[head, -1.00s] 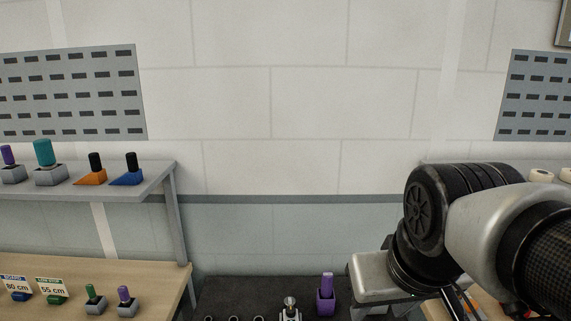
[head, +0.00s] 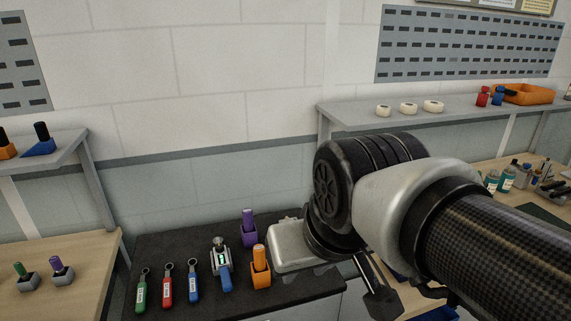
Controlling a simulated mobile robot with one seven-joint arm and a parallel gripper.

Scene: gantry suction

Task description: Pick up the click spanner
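Several hand tools lie on the dark bench top (head: 205,295) left of my arm. Three slim ones have ring ends: a green-handled one (head: 141,292), a red-handled one (head: 167,287) and a blue-handled one (head: 193,282). To their right is a thicker tool with a metal head, a small green display and a blue grip (head: 221,266). I cannot tell for sure which is the click spanner. My gripper (head: 380,297) shows partly below my wrist, right of the tools and apart from them. Its fingertips are not clear, and I see nothing held.
A purple block with a peg (head: 249,230) and an orange one (head: 260,270) stand between the tools and my wrist. A grey shelf (head: 460,117) holds white rolls and an orange bin (head: 527,94). A wooden bench (head: 60,300) stands left. Bottles (head: 507,178) stand on the right bench.

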